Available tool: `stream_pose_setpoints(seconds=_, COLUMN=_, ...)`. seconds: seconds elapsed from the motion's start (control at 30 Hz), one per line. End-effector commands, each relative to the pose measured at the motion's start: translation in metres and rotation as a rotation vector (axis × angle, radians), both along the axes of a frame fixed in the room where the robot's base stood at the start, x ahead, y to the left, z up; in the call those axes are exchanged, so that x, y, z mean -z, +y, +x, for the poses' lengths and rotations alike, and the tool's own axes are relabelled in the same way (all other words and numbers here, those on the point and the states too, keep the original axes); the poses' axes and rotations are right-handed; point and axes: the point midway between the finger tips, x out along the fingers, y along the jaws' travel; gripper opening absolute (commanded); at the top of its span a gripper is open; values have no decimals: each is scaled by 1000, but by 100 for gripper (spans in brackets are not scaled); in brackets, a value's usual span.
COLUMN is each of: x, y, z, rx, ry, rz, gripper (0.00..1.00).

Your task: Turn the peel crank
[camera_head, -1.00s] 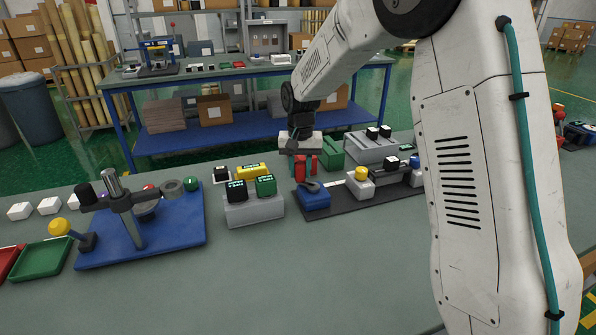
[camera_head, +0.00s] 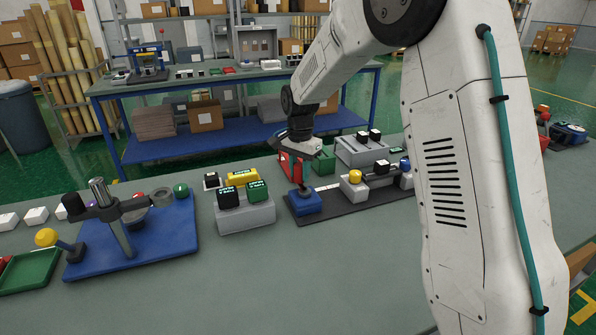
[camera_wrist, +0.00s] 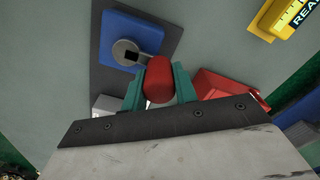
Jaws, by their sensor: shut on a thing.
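The peel crank's blue block (camera_head: 306,205) sits at the left end of a dark mat, right of the bench's middle. In the wrist view the blue block (camera_wrist: 118,38) carries a grey crank arm (camera_wrist: 126,52) with a round hub. In the head view my gripper (camera_head: 296,178) is above the blue block, tilted. Its fingertips and the handle are hard to make out there.
A red bin (camera_wrist: 218,84) lies close right of the fingers in the wrist view. A yellow-knobbed grey block (camera_head: 354,190) stands right of the crank. The bench's front is clear.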

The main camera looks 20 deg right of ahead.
Motion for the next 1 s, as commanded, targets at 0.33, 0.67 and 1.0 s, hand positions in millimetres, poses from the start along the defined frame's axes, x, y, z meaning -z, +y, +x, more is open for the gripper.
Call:
stream_pose_setpoints(seconds=0.33, x=-1, y=-1, z=0, rx=16, ry=-2, rz=0, gripper=6)
stream_pose_setpoints(seconds=0.67, x=0, y=-1, z=0, rx=14, ry=-1, rz=1, gripper=50)
stream_pose_setpoints(seconds=1.0, x=-18, y=-1, z=1, rx=13, ry=-4, rz=1, gripper=50)
